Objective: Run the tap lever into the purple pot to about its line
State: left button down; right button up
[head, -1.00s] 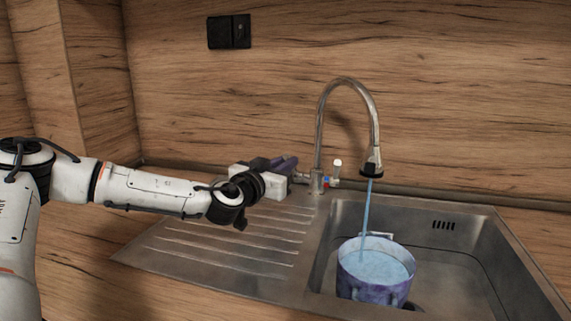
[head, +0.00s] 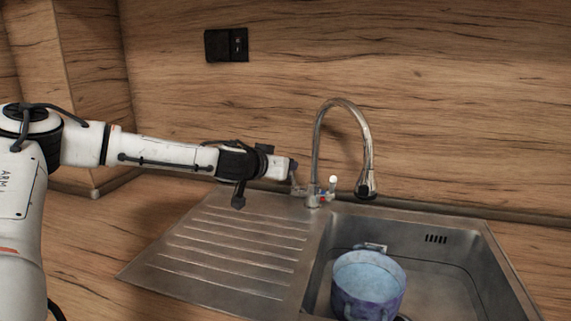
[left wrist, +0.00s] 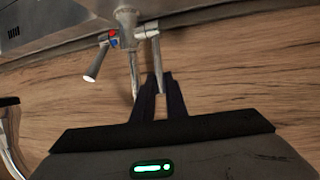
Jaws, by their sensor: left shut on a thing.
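The purple pot (head: 368,295) stands upright in the sink basin, with pale blue water high inside, a little below the rim. No fill line can be made out. The chrome tap (head: 314,150) arches over the basin, and no stream falls from its spout. Its lever (head: 295,186) is on the left side of the tap body; in the left wrist view the lever (left wrist: 155,62) runs down between my fingertips. My left gripper (head: 293,172), also in the left wrist view (left wrist: 158,92), is shut on this lever. My right gripper is not in view.
The ribbed drainboard (head: 225,245) left of the basin is bare. A white-tipped handle (head: 333,181) sticks up on the tap's right side. A black wall socket (head: 227,45) is on the wood splashback. The basin is free right of the pot.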

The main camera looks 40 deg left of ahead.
pick_arm(q)
jog(key=c, duration=1.8)
grip_release()
jog(key=shift+o, duration=0.2)
jog(key=p+v, duration=0.2)
jog(key=v, duration=0.8)
jog(key=shift+s, duration=0.2)
